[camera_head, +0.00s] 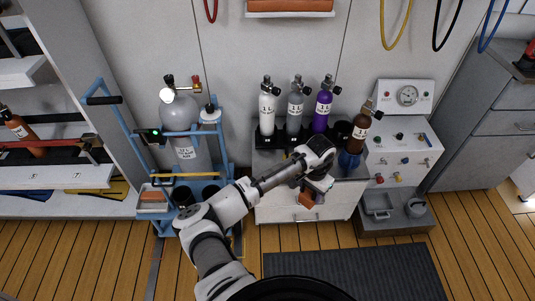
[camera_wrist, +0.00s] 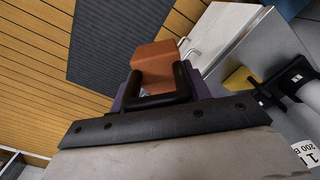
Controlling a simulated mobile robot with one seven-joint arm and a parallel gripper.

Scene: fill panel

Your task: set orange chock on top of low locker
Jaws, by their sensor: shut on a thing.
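My gripper (camera_head: 314,190) is shut on the orange chock (camera_head: 306,201), which also shows in the wrist view (camera_wrist: 154,62) between the dark fingers (camera_wrist: 158,88). The chock is held in front of the low locker (camera_head: 285,213), a pale cabinet with a bar handle. In the wrist view the locker (camera_wrist: 232,32) is beyond the chock, to the upper right. My wrist hides part of the locker's top and front in the head view. Whether the chock touches the locker front cannot be told.
White, grey and purple bottles (camera_head: 295,108) stand in a black rack at the back of the locker top. A brown bottle (camera_head: 361,125) stands at its right. A blue cart (camera_head: 185,135) with a cylinder is left. A gauge panel (camera_head: 402,140) is right. A dark mat (camera_head: 355,272) lies in front.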

